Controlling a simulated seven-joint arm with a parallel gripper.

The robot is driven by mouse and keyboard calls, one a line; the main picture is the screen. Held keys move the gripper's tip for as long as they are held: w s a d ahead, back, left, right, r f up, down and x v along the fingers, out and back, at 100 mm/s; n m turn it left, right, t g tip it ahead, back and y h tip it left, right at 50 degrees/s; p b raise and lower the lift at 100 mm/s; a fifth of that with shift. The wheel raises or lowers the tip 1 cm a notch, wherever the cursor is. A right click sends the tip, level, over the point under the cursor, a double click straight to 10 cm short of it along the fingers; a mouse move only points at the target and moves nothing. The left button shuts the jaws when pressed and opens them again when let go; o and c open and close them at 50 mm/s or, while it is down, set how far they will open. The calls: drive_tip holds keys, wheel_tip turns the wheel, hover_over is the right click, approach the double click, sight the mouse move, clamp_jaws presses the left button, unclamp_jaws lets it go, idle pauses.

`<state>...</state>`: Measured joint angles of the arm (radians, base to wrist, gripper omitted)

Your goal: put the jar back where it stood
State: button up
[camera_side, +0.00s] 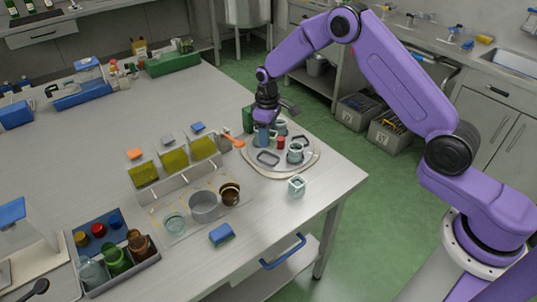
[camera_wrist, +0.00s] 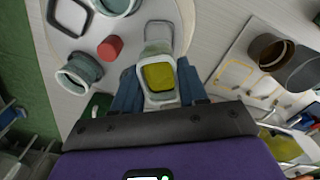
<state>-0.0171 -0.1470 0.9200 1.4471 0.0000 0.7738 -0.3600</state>
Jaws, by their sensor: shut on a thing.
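My gripper (camera_side: 264,133) is over the left part of a round pale tray (camera_side: 305,166). In the wrist view my gripper (camera_wrist: 160,88) has its blue fingers closed on both sides of a clear glass jar (camera_wrist: 158,42) with yellow-green contents, seen from above. In the side view the fingers mostly hide this jar. I cannot tell whether its base touches the tray. Also on the tray are a pale glass jar (camera_side: 295,153), another jar (camera_side: 281,127) behind it, a red cap (camera_side: 281,142) and a grey square ring (camera_side: 268,158).
A square glass jar (camera_side: 296,187) stands on the table off the tray's front edge. A green block (camera_side: 249,118) is close behind my gripper. A rack with glass and brown jars (camera_side: 205,207) is left of the tray. The table's right corner is clear.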

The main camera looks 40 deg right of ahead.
drive_tip(key=shift+r, duration=0.3)
drive_tip(key=shift+s, duration=0.1)
drive_tip(key=shift+s+a+f, duration=0.8)
drive_tip(key=shift+s+a, duration=0.5)
drive_tip(key=shift+a, duration=0.1)
drive_tip(key=shift+s+a+f, duration=0.75)
drive_tip(key=shift+s+a, duration=0.55)
drive_tip(key=shift+a, duration=0.15)
drive_tip(key=shift+s+a+f, duration=0.8)
drive_tip(key=shift+s+a, duration=0.5)
drive_tip(key=shift+a, duration=0.1)
drive_tip(key=shift+f, duration=0.7)
drive_tip(key=shift+f, duration=0.45)
drive_tip(key=shift+f, duration=0.5)
